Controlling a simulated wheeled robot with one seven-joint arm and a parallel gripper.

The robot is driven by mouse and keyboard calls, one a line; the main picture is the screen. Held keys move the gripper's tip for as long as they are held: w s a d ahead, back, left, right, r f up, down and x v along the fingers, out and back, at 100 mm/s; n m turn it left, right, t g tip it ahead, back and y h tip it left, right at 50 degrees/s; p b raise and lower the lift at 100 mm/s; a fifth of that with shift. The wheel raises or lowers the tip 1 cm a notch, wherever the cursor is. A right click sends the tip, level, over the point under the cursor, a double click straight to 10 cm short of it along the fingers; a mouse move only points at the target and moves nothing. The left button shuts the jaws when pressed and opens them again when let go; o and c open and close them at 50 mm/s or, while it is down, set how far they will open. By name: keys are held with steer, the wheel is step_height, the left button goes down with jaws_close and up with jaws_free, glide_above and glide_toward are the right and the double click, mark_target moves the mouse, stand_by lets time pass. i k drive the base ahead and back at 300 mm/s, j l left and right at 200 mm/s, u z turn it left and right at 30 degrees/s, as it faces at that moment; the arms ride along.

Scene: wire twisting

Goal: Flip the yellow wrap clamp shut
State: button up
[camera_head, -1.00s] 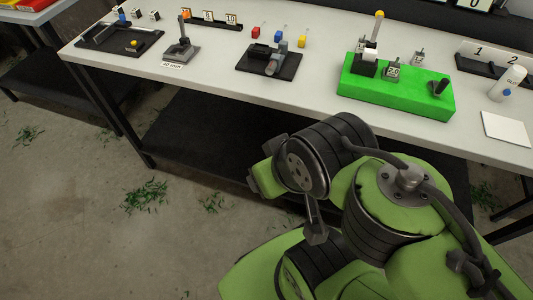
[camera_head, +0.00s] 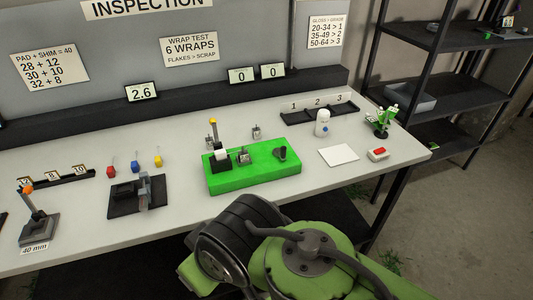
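The yellow-tipped clamp lever (camera_head: 213,122) stands near upright at the left end of a bright green block (camera_head: 255,181) on the workbench. Below the lever is a dark clamp body (camera_head: 220,164) with a pale part on it. A small grey block with a label (camera_head: 243,157) and a dark post (camera_head: 280,153) also stand on the green block. My arm's dark and green links fill the bottom of the view, in front of the bench and apart from the clamp. My gripper's fingers do not show.
An orange-tipped clamp (camera_head: 37,215) and a black fixture (camera_head: 124,201) stand to the left. A white bottle (camera_head: 322,122), a white card (camera_head: 338,155) and a red-buttoned box (camera_head: 378,154) are on the right. A numbered rack (camera_head: 297,116) is behind. Bench space in front of the block is narrow.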

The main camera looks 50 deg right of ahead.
mark_target(212, 122)
steer(key=z, duration=1.45)
steer(key=j, duration=0.5)
steer(key=i+j, duration=0.15)
steer(key=j, duration=0.85)
steer(key=i+j+u, duration=0.1)
steer(key=j, duration=0.4)
